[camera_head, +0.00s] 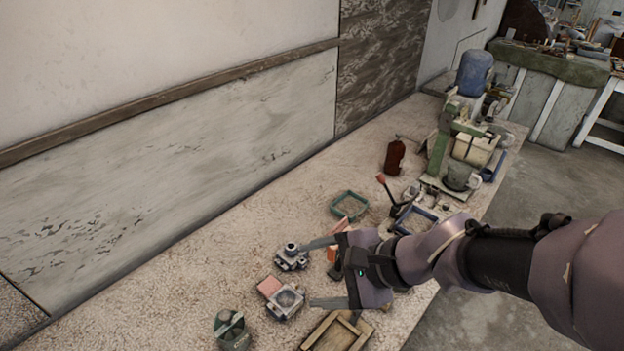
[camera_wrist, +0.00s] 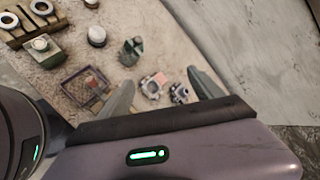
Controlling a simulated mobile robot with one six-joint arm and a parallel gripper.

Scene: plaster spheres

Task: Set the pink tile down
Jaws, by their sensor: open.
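The pink tile (camera_head: 269,286) lies at the left edge of a small grey fixture (camera_head: 285,302) on the speckled bench. I cannot tell whether it rests on the fixture or the bench. It also shows in the wrist view (camera_wrist: 160,77), between my fingers. My gripper (camera_head: 314,273) is open, its two fingers spread and pointing left over the bench. In the wrist view my gripper (camera_wrist: 158,77) has nothing between its fingers at close range. The tile appears beyond the fingertips and apart from them.
A second small metal device (camera_head: 291,257) stands close behind the tile. A green-grey object (camera_head: 231,330) and a wooden tray (camera_head: 337,333) are nearer the front. Salmon-coloured pieces (camera_head: 339,227) are partly hidden by my gripper. The bench by the wall at left is clear.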

